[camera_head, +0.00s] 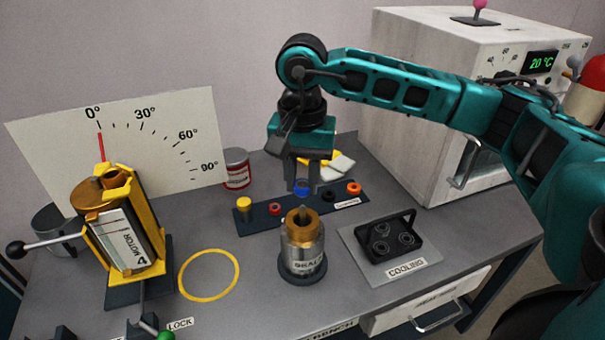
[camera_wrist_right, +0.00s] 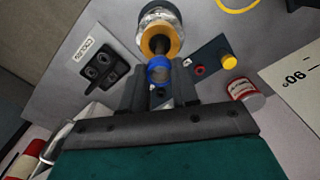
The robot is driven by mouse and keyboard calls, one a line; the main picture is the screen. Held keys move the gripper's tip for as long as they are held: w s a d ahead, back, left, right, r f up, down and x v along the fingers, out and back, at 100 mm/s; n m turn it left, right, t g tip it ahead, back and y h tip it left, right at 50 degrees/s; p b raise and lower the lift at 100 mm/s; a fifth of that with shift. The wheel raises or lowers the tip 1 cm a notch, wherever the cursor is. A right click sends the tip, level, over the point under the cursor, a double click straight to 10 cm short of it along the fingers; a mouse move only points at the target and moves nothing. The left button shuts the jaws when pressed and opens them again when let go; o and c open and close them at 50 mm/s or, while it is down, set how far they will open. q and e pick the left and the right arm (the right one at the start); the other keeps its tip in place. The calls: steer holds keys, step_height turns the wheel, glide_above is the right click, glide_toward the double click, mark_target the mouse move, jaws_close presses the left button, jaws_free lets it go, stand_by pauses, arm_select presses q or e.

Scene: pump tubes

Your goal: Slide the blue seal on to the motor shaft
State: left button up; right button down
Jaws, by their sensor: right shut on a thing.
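My right gripper (camera_head: 302,184) points down and is shut on the blue seal (camera_head: 302,190), a small ring. In the right wrist view the seal (camera_wrist_right: 159,72) shows between the fingertips (camera_wrist_right: 158,82). The gripper is near the dark strip of seals, above and behind a silver cylinder (camera_head: 302,258) with a brass top. The seal is apart from the motor. My left gripper is out of view.
A dark strip (camera_head: 262,220) carries yellow, red, black and orange pieces. A black cooling rack (camera_head: 385,238) is at the right of the cylinder. A yellow ring (camera_head: 209,275) marks bare bench. A red-and-white can (camera_head: 237,168), an angle board (camera_head: 180,120) and a white oven (camera_head: 420,90) stand behind.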

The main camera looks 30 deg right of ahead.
step_height(320, 180, down, 2)
steer(key=shift+f+b, duration=0.1)
steer(key=shift+b, duration=0.45)
steer(key=shift+b, duration=0.5)
stand_by(1.3)
steer(key=shift+f+b, duration=1.25)
steer(key=shift+f, duration=0.1)
steer(key=c, duration=0.8)
jaws_free()
steer(key=shift+r, duration=0.1)
